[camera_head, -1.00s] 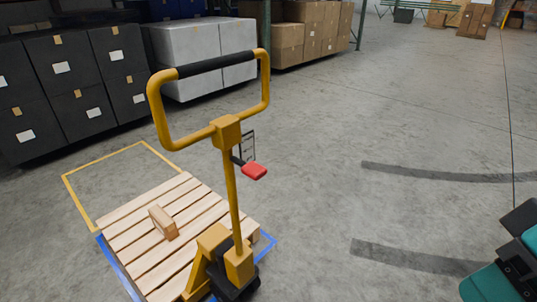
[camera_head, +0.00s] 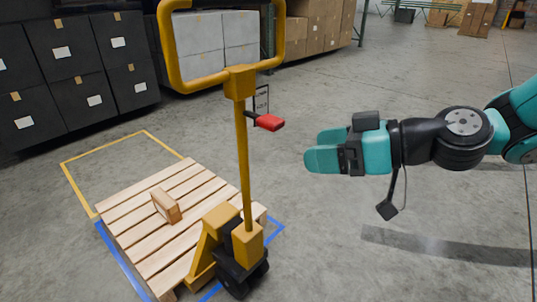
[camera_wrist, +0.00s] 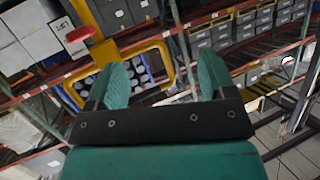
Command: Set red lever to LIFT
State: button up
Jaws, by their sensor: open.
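The red lever (camera_head: 268,122) sticks out to the right from the yellow pallet jack's upright (camera_head: 242,165), just below the handle joint. A small label plate (camera_head: 261,102) stands behind it; its text is too small to read in the head view. My gripper (camera_head: 308,160) is open and empty, to the right of the lever and a little lower in the picture, apart from it. In the wrist view the red lever (camera_wrist: 79,34) shows at the upper left, beyond the left finger, and my gripper's two teal fingers (camera_wrist: 164,85) are spread.
The yellow loop handle (camera_head: 203,84) rises above the lever. A wooden pallet (camera_head: 150,245) carrying a small wooden block (camera_head: 166,206) lies at the jack's base. Black totes (camera_head: 75,65) and white boxes (camera_head: 208,45) stand behind.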

jog(key=w+d+f+m+t+b, duration=0.25)
jog(key=w+d+f+t, duration=0.35)
jog(key=w, duration=0.3)
jog(key=p, duration=1.4)
send_near(280, 126)
jog(key=shift+t+y, duration=0.3)
jog(key=x, duration=0.6)
jog(key=shift+r, duration=0.1)
jog(key=x, duration=0.2)
jog(key=p+x, duration=0.1)
jog(key=x, duration=0.3)
jog(key=shift+f, duration=0.4)
jog(key=shift+c, duration=0.2)
